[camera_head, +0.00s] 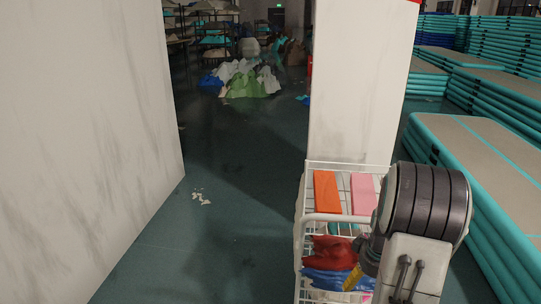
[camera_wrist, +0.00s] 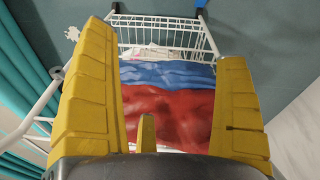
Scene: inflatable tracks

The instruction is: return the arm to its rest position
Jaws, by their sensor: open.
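My gripper (camera_wrist: 166,85) shows in the wrist view with its two yellow fingers spread wide and nothing held between them. Beyond and below the fingers are a red cloth (camera_wrist: 175,118) and a blue cloth (camera_wrist: 165,74) in a white wire cart (camera_wrist: 160,30). In the head view my arm is at the lower right, in front of the cart (camera_head: 312,163). A small yellow part of my gripper (camera_head: 352,279) shows there beside the blue cloth (camera_head: 325,279) and red cloth (camera_head: 335,252). The rest of the gripper is hidden behind my arm.
An orange block (camera_head: 326,192) and a pink block (camera_head: 363,193) lie on the cart's top. A white pillar (camera_head: 358,80) stands behind the cart. A white wall (camera_head: 80,130) is at left. Teal inflatable tracks (camera_head: 490,190) fill the right. The floor (camera_head: 225,215) between wall and cart is clear.

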